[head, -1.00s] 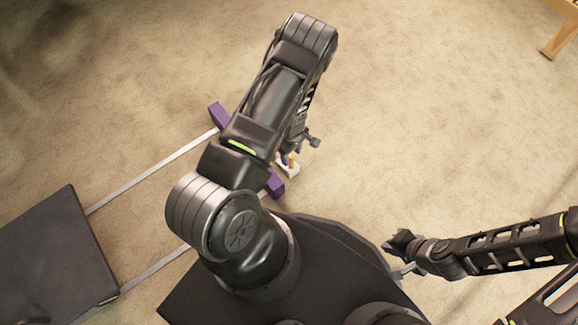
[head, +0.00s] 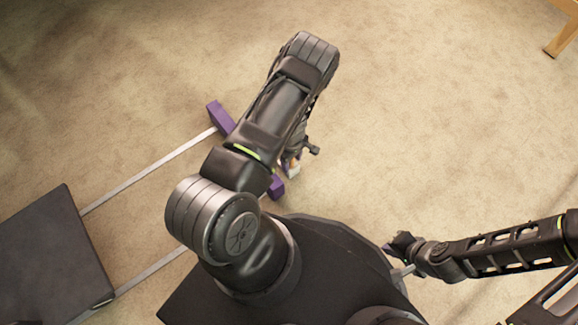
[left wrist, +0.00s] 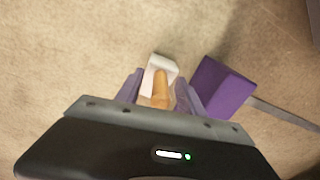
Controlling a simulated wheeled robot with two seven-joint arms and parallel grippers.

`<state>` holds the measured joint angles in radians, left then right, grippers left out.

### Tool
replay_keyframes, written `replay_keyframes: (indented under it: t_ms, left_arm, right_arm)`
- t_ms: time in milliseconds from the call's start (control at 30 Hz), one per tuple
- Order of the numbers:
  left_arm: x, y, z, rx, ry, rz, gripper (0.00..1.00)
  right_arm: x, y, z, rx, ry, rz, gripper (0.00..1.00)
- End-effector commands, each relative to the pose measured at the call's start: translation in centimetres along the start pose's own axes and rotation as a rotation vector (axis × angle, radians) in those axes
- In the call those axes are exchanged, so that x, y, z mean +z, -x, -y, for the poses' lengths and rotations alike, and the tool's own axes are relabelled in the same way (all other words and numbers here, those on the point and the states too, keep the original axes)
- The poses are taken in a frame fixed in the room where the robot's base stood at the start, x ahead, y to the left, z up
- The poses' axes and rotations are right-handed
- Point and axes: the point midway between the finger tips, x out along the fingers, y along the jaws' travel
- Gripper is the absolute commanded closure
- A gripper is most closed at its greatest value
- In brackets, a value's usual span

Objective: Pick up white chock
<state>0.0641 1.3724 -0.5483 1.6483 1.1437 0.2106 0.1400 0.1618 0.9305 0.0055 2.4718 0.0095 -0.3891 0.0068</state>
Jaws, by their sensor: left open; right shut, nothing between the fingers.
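The white chock (left wrist: 159,66) lies on the carpet in the left wrist view, with an orange-brown peg-like part (left wrist: 160,88) on it. In the head view the chock (head: 294,170) shows only in part below my left arm. My left gripper (left wrist: 160,88) is open, with its purple-grey fingers on either side of the orange-brown part. I cannot tell whether the fingers touch it. In the head view my left gripper (head: 291,160) is mostly hidden by its arm. My right gripper (head: 394,250) is shut and empty, away to the right.
A purple block (left wrist: 222,87) at the end of a pale lath (left wrist: 285,114) lies just right of the chock. Another purple block (head: 219,116) ends a second lath (head: 150,171). Both laths run to a dark panel (head: 50,255). A wooden leg (head: 562,40) stands at top right.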

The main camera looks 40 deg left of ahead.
Motion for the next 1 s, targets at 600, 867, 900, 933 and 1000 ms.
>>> replay_keyframes:
  t_ms: [600, 867, 900, 933, 1000]
  left_arm:
    - [0.02, 0.09, 0.01, 0.0, -0.001, 0.0, 0.65]
    - [0.02, 0.09, 0.01, 0.0, -0.001, 0.0, 0.86]
    - [0.02, 0.09, 0.01, 0.0, -0.001, 0.0, 0.89]
    - [0.02, 0.09, 0.01, 0.0, -0.001, 0.0, 0.92]
    - [0.02, 0.09, 0.0, 0.0, -0.001, 0.0, 0.97]
  right_arm:
    - [-0.02, 0.07, 0.03, 0.0, 0.0, 0.0, 1.0]
    - [-0.02, 0.07, 0.02, 0.0, 0.0, 0.0, 1.0]
    - [-0.02, 0.07, 0.03, 0.0, 0.0, 0.0, 1.0]
    - [-0.02, 0.07, 0.03, 0.0, 0.0, 0.0, 1.0]
    - [-0.02, 0.07, 0.03, 0.0, 0.0, 0.0, 1.0]
